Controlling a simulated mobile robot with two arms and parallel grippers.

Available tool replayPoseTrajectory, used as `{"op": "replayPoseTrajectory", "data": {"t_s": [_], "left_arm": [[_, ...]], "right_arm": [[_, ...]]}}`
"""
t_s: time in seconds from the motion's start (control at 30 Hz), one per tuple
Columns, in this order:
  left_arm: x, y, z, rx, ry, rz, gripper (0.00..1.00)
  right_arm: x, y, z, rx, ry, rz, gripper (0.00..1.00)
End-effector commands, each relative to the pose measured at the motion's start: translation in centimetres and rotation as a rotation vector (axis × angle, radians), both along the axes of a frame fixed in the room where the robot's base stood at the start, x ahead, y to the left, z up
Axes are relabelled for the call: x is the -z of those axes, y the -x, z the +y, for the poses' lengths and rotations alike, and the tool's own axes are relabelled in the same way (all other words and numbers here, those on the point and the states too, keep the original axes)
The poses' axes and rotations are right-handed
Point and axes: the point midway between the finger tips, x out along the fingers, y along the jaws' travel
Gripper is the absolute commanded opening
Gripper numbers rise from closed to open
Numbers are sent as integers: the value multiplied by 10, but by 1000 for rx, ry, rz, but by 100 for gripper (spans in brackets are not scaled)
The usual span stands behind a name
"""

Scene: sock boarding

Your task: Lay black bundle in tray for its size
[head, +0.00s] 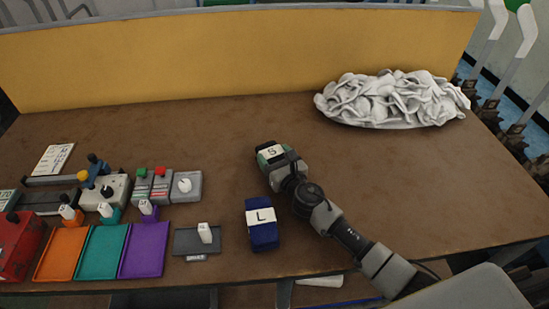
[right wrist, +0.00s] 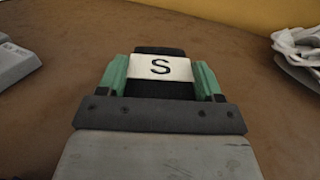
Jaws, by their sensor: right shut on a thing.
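A black bundle with a white "S" label (head: 271,152) is at the middle of the table; it also shows in the right wrist view (right wrist: 160,68). My right gripper (head: 278,160) is shut on it, with green fingers on both sides of the bundle in the right wrist view (right wrist: 160,82). Whether the bundle touches the table I cannot tell. An orange tray (head: 61,255), a teal tray (head: 102,254) and a purple tray (head: 143,257) lie side by side at the front left. Each has a small marker at its back, too small to read. My left gripper is not in view.
A dark blue bundle labelled "L" (head: 263,238) lies near the front edge, right of a small grey plate (head: 185,241). Control boxes (head: 167,186) stand behind the trays. A heap of white socks (head: 392,100) lies at the back right. The table's middle back is clear.

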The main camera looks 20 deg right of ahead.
Motion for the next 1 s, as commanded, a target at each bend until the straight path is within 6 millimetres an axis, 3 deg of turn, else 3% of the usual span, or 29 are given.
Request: {"op": "replayPoseTrajectory", "data": {"t_s": [0.17,0.2,0.37,0.73,1.0], "left_arm": [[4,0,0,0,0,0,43],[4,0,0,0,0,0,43],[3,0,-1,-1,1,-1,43],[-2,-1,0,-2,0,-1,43],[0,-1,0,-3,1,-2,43]], "right_arm": [[3,0,0,0,0,-1,39],[4,0,0,0,0,0,67],[3,0,0,0,0,0,91],[-2,2,-1,0,0,1,91],[1,54,-11,-1,3,3,91]]}}
